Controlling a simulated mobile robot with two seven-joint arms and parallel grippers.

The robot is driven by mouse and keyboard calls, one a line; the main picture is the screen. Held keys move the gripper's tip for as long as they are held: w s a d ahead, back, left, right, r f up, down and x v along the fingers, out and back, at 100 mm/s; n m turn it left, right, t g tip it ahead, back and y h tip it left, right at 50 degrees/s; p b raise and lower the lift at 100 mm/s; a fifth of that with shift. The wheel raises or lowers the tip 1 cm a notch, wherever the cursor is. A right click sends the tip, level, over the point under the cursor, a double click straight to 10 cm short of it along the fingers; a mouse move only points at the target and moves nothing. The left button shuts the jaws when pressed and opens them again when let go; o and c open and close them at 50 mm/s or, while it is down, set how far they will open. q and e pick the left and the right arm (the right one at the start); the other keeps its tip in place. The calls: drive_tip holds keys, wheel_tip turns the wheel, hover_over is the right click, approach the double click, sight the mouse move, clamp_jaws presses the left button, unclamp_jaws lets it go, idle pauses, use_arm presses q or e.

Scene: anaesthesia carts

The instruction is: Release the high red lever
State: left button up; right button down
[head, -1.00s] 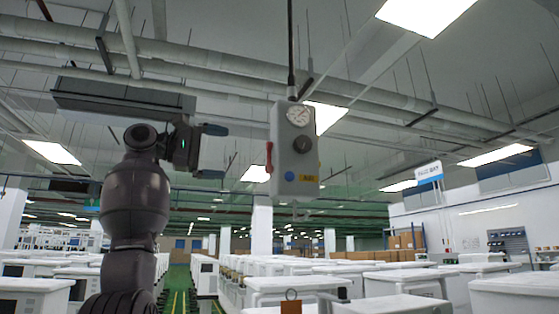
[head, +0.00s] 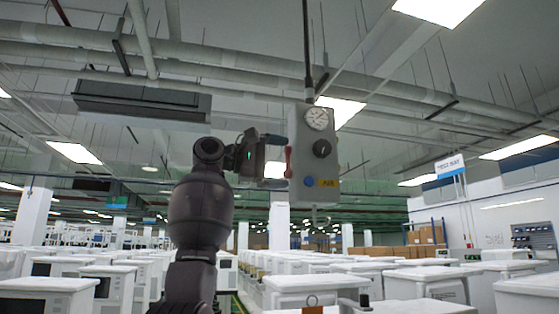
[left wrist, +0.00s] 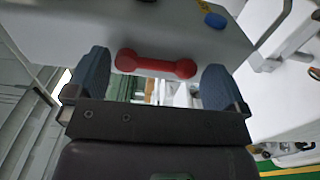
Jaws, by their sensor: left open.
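The red lever (head: 288,161) is on the left side of a grey hanging control box (head: 315,160), upright in the head view. In the left wrist view the red lever (left wrist: 156,64) lies crosswise between the two blue fingertips, against the grey box face. My left gripper (head: 274,160) is open at the left side of the box, with a finger to each end of the lever. In the left wrist view, gaps show between the lever and both fingers of my left gripper (left wrist: 155,82). My right gripper is not in view.
The box carries a gauge (head: 317,118), a black knob (head: 322,148), a blue button (head: 308,182) and a yellow label (head: 328,182). It hangs from a dark pole (head: 307,50). White carts (head: 320,284) fill the floor below. The air around the box is clear.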

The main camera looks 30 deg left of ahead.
use_arm(q)
drive_tip(key=c, duration=1.1)
drive_tip(key=shift+c, duration=0.3)
